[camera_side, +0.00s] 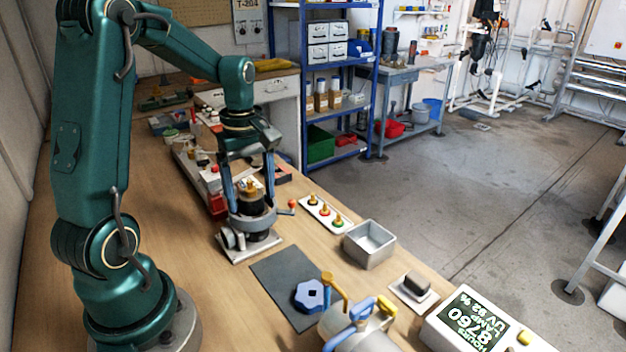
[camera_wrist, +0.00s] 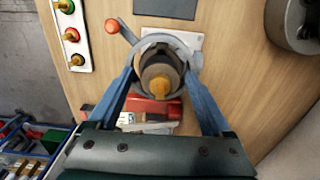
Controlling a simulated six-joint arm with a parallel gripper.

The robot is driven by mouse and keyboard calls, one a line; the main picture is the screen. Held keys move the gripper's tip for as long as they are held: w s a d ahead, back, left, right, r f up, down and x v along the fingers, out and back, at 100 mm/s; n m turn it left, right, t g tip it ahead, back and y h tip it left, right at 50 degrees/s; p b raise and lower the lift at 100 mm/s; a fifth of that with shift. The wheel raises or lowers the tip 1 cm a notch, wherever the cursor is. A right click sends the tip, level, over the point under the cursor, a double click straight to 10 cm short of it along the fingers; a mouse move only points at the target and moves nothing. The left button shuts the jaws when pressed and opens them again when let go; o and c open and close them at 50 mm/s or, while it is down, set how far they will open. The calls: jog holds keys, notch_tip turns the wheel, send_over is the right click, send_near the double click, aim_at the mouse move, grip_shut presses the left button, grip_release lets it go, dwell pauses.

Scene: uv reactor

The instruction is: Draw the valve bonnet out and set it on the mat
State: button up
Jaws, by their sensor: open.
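The valve bonnet (camera_side: 250,203), dark with a brass stem on top, sits upright in the round grey valve body (camera_side: 246,241), which has a red-knobbed lever. My gripper (camera_side: 250,211) is open, its blue fingers pointing down on either side of the bonnet. In the wrist view the bonnet (camera_wrist: 158,71) lies between the fingertips of my gripper (camera_wrist: 161,80); whether they touch it I cannot tell. The dark grey mat (camera_side: 277,273) lies in front of the valve, with a blue lobed handwheel (camera_side: 309,295) on its near right part.
A white strip with several coloured brass-topped fittings (camera_side: 326,213) and an empty metal tray (camera_side: 370,244) stand right of the valve. A blue-handled metal vessel (camera_side: 365,335) stands beyond the mat's near end. Red and white items crowd behind the valve. The mat's far part is clear.

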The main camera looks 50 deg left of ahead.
aim_at(249, 181)
jog(key=c, duration=1.2)
jog(key=shift+r, duration=2)
jog(key=shift+c, duration=0.2)
jog(key=shift+r, duration=0.1)
jog(key=shift+r, duration=0.9)
